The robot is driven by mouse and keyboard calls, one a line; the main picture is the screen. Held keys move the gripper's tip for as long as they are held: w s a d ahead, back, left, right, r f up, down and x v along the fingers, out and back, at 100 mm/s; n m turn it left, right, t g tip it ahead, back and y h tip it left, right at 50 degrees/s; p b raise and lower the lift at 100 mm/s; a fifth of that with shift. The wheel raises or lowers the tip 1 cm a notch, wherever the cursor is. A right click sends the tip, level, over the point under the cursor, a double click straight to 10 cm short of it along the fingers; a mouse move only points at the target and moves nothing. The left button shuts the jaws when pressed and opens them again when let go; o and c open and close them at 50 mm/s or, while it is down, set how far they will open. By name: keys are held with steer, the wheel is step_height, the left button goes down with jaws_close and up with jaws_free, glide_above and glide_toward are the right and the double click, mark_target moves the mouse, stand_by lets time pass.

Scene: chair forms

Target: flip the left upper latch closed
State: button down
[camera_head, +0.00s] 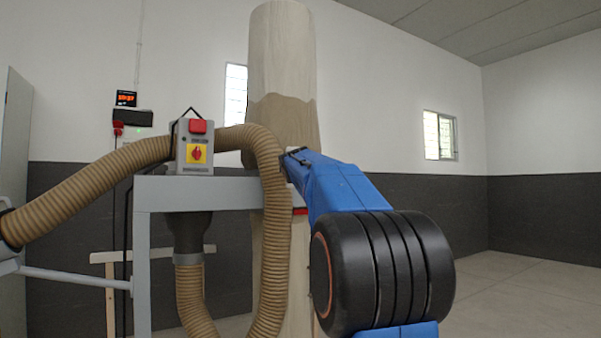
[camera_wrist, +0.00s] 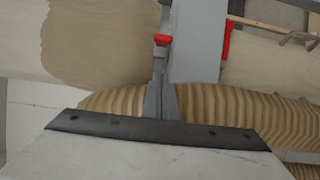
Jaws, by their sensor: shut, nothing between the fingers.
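A red latch handle (camera_wrist: 162,40) shows in the wrist view, just beyond the tips of my gripper (camera_wrist: 161,72), beside the grey frame (camera_wrist: 197,40). My gripper's fingers are together with nothing between them. I cannot tell whether they touch the handle. A second red latch piece (camera_wrist: 226,38) lies along the other side of the frame. In the head view one red piece (camera_head: 299,211) shows low beside my blue arm, under the frame's level. I cannot tell which is the left upper latch, nor its position. In the head view my arm hides most of my gripper.
A ribbed tan hose (camera_head: 272,190) hangs over the frame (camera_head: 205,193), close to my arm; it also passes behind my gripper in the wrist view (camera_wrist: 225,105). A tall wooden column (camera_head: 282,60) stands behind. A switch box (camera_head: 194,150) sits on the frame. The right floor is clear.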

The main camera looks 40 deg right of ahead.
steer(key=shift+w+d, duration=0.2)
steer(key=shift+d, duration=2.45)
steer(key=shift+d, duration=0.1)
